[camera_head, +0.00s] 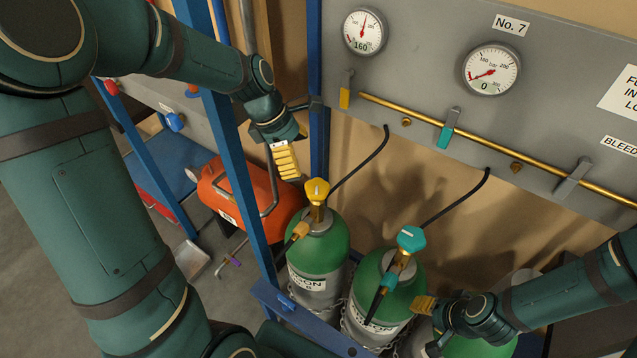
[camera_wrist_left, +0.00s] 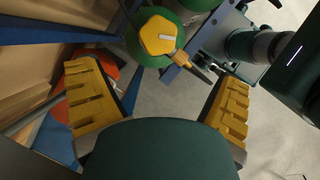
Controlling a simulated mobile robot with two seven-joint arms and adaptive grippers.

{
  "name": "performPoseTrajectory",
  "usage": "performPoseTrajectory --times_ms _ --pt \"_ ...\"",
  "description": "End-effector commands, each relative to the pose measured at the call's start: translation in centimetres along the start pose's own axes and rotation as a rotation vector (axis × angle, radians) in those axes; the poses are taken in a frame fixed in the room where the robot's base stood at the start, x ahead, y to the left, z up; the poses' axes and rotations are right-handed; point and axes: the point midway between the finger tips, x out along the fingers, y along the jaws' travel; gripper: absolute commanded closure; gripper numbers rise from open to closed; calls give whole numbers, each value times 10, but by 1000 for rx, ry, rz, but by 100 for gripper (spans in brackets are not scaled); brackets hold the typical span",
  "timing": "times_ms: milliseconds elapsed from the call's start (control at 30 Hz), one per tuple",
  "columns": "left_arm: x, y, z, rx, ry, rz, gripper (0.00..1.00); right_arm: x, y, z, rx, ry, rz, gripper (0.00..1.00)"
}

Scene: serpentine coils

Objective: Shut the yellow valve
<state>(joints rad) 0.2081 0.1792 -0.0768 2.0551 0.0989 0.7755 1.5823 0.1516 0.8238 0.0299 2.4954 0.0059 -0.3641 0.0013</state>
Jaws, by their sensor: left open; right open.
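The yellow valve (camera_head: 317,190) is a faceted knob with a white mark, on top of a green-shouldered cylinder (camera_head: 320,245) with a grey body. My left gripper (camera_head: 290,160) is above and to the left of the knob in the head view, apart from it. In the left wrist view the knob (camera_wrist_left: 160,37) lies ahead, between the lines of the two yellow-padded fingers, and the open left gripper (camera_wrist_left: 162,80) holds nothing. My right gripper (camera_head: 428,325) is open beside the teal-valved cylinder; its far finger is partly hidden.
A teal valve (camera_head: 410,239) tops the neighbouring cylinder. Black hoses run up to the grey panel (camera_head: 410,80), with gauges reading 160 (camera_head: 364,32) and 0 (camera_head: 491,69). A blue post (camera_head: 240,150) stands close left, with an orange tank (camera_head: 250,195) behind it.

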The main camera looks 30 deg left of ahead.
Motion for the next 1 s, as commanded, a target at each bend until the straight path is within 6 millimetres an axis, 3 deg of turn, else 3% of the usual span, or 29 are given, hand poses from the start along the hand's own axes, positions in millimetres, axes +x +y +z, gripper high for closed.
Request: performPoseTrajectory --times_ms 300,500,700,1000 --pt "66 -1 -1 0 0 -6 7 8 3 0 0 1 2 53" --pt "94 -1 0 1 0 -4 7 11 4 1 0 1 2 53" --pt "106 0 0 1 0 -2 7 12 4 1 0 1 3 53" --pt "107 0 0 1 0 -1 9 12 4 1 0 1 2 53"
